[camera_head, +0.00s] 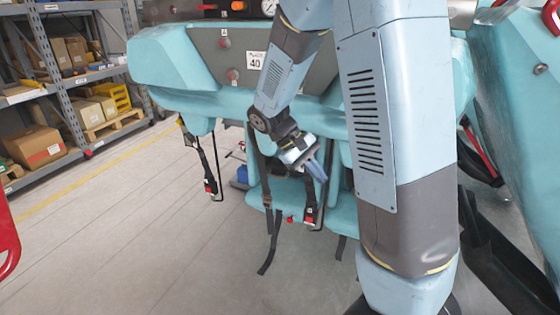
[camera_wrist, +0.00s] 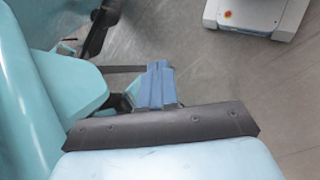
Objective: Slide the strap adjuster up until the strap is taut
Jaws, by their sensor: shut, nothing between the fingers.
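A black strap (camera_head: 262,168) hangs down the front of the turquoise seat, left of my gripper. A small dark piece that looks like its adjuster (camera_head: 267,201) sits partway down, and loose tails hang below it towards the floor. My gripper (camera_head: 319,174) is shut and empty, to the right of the strap and above the adjuster's height, apart from both. In the wrist view its blue fingers (camera_wrist: 157,84) are together, with a dark strap-like band (camera_wrist: 124,69) beyond them to the left. The adjuster cannot be made out in that view.
Black straps with red-marked buckles hang at the left (camera_head: 210,187) and below my gripper (camera_head: 310,214). The turquoise seat row (camera_head: 160,60) with a number 40 plate (camera_head: 255,60) stands behind. Shelves with boxes (camera_head: 60,75) are far left. My arm covers much of the right side.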

